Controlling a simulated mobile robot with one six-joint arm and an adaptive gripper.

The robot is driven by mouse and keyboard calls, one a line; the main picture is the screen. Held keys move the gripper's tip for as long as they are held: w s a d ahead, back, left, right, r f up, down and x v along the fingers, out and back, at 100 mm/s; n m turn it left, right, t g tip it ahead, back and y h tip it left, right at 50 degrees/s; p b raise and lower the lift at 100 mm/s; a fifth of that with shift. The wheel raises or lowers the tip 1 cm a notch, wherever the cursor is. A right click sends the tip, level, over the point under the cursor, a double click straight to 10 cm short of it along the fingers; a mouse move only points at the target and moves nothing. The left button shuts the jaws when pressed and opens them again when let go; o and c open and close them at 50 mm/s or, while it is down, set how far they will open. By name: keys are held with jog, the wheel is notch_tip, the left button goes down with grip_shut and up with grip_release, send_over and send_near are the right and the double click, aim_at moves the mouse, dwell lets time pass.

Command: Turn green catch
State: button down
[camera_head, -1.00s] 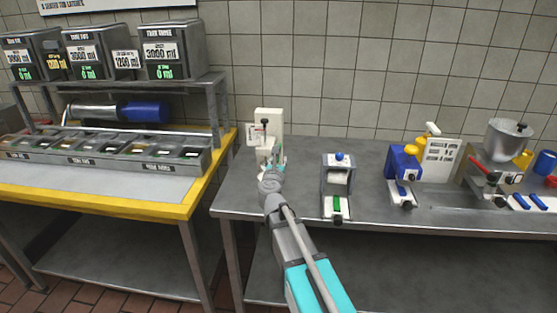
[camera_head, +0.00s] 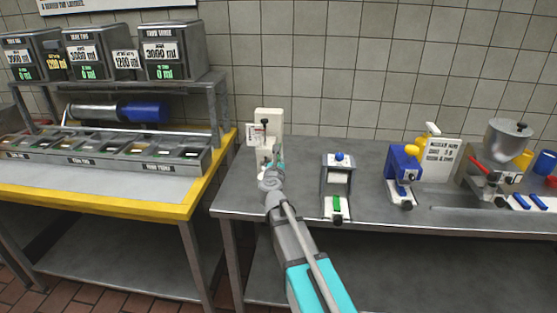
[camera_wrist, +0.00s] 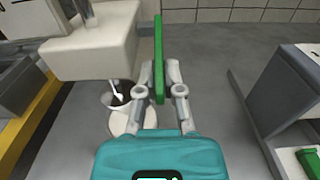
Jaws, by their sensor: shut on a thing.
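The green catch (camera_wrist: 159,45) is a thin upright green bar in the wrist view, close to the right side of a white machine (camera_wrist: 95,48). My gripper (camera_wrist: 160,75) is shut on it, with a finger on each side of its lower part. Whether the bar touches the white machine is hard to tell. In the head view the white machine (camera_head: 268,122) stands at the left end of the grey counter, and my wrist in front of it hides the catch.
A metal cup (camera_wrist: 121,92) sits under the white machine. To the right on the counter (camera_head: 300,195) stand a grey device with a green part (camera_head: 337,203), a blue device (camera_head: 402,165) and a metal hopper (camera_head: 507,140). A yellow-edged table (camera_head: 185,210) is at left.

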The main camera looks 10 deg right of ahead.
jog(key=shift+w+f+t+b, duration=0.15)
jog(key=shift+f+t+b, duration=0.25)
jog(key=shift+b, duration=0.75)
jog(key=t+b, duration=0.1)
jog(key=b, duration=0.1)
jog(key=w+t+h+b, duration=0.1)
jog(key=b, duration=0.2)
jog(key=f+t+b, duration=0.1)
jog(key=t+b, duration=0.1)
jog(key=b, duration=0.1)
jog(key=shift+w+d+h, duration=0.2)
jog(key=shift+h, duration=0.1)
jog(key=shift+t+b, duration=0.4)
jog(key=c, duration=0.8)
grip_release()
jog(key=shift+s+r+g+p, duration=0.15)
jog(key=shift+r+g+p, duration=0.15)
jog(key=shift+p, duration=0.4)
